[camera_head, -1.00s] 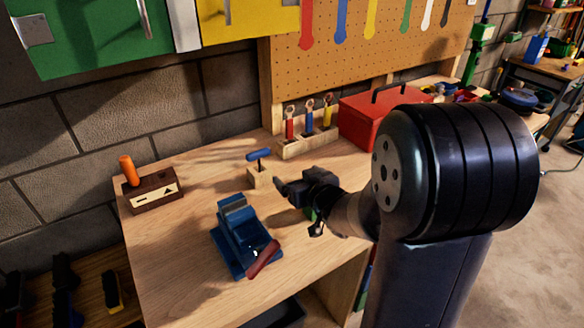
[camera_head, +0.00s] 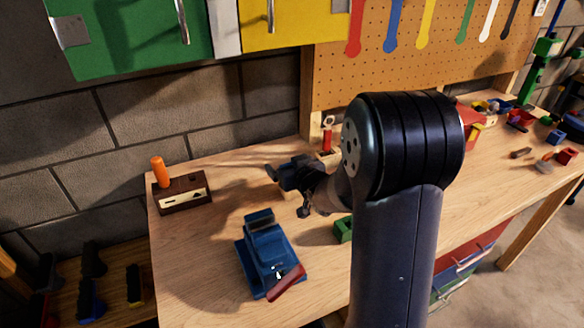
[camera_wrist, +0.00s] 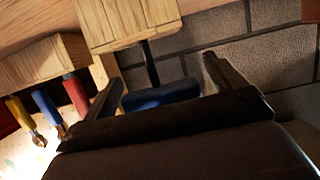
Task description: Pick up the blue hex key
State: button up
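The blue hex key (camera_wrist: 160,97) has a blue T-handle and a black shaft standing in a small wooden block (camera_wrist: 125,22), which fills the upper left of the wrist view. My gripper (camera_wrist: 164,74) is open, with one finger on each side of the blue handle. The handle sits nearer the left finger; I cannot tell whether it touches.
A wooden rack (camera_wrist: 45,55) of red, blue and yellow handled tools stands close by. A blue vise (camera_head: 265,250) with a red handle is in front. A brown block (camera_head: 180,193) with an orange handle stands at left. A green block (camera_head: 343,229) lies beside my arm.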

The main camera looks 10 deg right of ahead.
jog(key=c, duration=1)
notch_tip(320, 180, up, 16)
jog(key=p, duration=0.8)
jog(key=shift+p, duration=0.4)
